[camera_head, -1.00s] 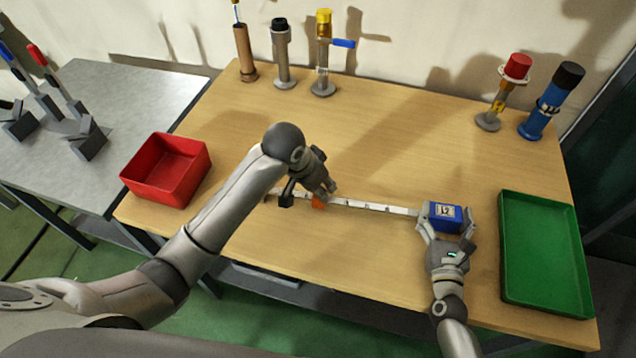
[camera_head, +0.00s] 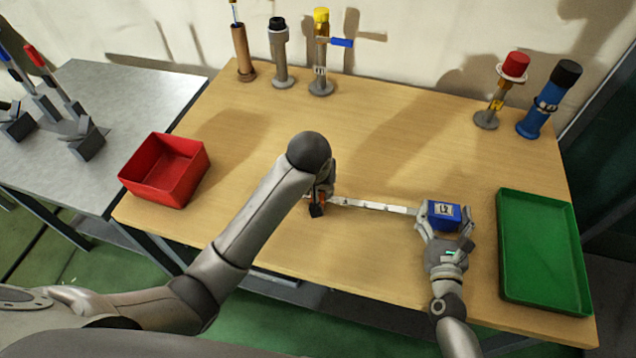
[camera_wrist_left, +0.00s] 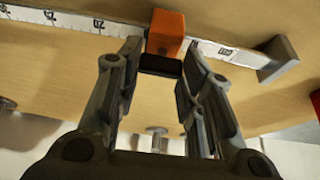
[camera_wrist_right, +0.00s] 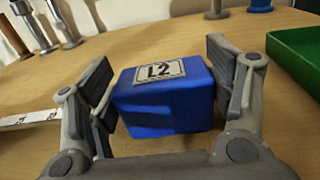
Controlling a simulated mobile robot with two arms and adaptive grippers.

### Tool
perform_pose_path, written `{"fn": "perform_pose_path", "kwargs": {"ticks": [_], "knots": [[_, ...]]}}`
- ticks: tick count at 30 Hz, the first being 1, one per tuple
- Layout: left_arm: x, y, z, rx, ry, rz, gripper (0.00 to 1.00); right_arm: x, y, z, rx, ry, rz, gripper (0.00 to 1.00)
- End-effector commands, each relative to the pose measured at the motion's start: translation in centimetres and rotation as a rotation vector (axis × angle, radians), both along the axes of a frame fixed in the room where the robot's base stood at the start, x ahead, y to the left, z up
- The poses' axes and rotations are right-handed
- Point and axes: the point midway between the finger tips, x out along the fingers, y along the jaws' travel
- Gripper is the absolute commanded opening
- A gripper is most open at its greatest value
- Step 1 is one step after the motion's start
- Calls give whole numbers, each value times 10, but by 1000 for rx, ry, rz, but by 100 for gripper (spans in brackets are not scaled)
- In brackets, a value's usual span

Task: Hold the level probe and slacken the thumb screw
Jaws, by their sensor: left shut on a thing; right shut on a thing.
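The level probe is a long white scale (camera_head: 380,207) with a blue block marked L2 (camera_head: 444,215) at its right end. My right gripper (camera_head: 446,222) is shut on the blue block, which also shows between its fingers in the right wrist view (camera_wrist_right: 165,100). An orange slider (camera_wrist_left: 167,32) sits on the scale. A dark thumb screw (camera_wrist_left: 161,66) sticks out of the slider. My left gripper (camera_wrist_left: 160,70) is shut on the thumb screw, one finger on each side. In the head view, my left arm and hand largely hide the slider and the scale's left part.
A red bin (camera_head: 176,187) stands at the left of the table and a green tray (camera_head: 510,270) at the right. Several upright instruments, such as a blue cylinder (camera_head: 545,105), stand along the back. The middle of the table behind the probe is clear.

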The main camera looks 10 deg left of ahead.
Motion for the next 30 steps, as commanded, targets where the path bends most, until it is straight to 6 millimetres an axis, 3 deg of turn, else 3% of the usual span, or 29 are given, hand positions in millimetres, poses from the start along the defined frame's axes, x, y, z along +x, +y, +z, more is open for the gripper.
{"fn": "perform_pose_path", "kwargs": {"ticks": [11,12,17,30], "knots": [[1,0,1,-1,-2,7,11,0,0,-1,0,2,1,28],[1,0,1,0,-2,6,36,0,0,-1,0,2,1,28],[0,0,1,-1,-1,5,57,0,0,-1,0,2,1,28],[-3,-1,9,-1,-3,4,57,0,0,-1,0,2,0,28]]}}
